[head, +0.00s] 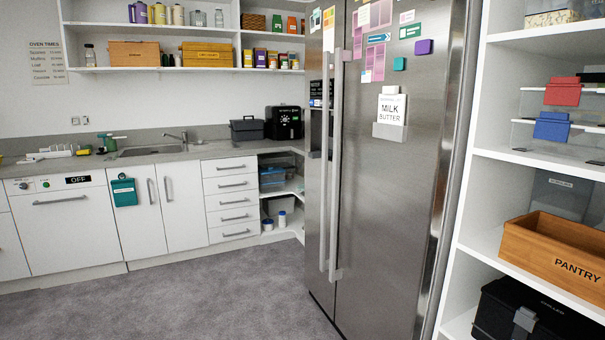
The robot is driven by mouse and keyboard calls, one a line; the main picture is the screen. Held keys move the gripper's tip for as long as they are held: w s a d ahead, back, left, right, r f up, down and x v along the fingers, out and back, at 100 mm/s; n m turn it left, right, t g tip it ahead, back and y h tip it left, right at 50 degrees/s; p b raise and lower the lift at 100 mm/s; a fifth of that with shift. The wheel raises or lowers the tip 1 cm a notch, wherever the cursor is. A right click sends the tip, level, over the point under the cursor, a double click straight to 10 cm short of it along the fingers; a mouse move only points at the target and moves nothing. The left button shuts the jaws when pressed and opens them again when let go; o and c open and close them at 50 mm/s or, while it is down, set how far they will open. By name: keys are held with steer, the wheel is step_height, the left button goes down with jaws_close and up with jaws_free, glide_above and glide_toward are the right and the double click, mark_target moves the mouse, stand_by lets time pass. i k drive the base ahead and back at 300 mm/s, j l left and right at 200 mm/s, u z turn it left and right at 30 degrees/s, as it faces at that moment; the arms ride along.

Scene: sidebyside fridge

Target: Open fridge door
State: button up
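The side-by-side fridge stands right of centre in the head view, in brushed steel. Its wide right door (385,190) faces me and carries notes, magnets and a milk and butter list. Its narrow left door (316,215) is seen at a steep angle and has a dark panel. Two long vertical bar handles, the left one (325,170) and the right one (336,165), stand side by side near the seam. Both doors look shut. My gripper and arm are not in view.
Open white shelves with a wooden pantry box (555,252) and a black case (535,318) stand close on the fridge's right. The grey floor (210,295) in front and to the left is clear. A counter with a sink (150,150) and white cabinets runs along the back left.

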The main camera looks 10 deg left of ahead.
mark_target(395, 179)
steer(key=i+j+u, duration=0.15)
steer(key=i+u, duration=0.3)
steer(key=i, duration=0.35)
steer(key=i+l+u, duration=0.1)
steer(key=i+u, duration=0.35)
steer(key=i, duration=0.35)
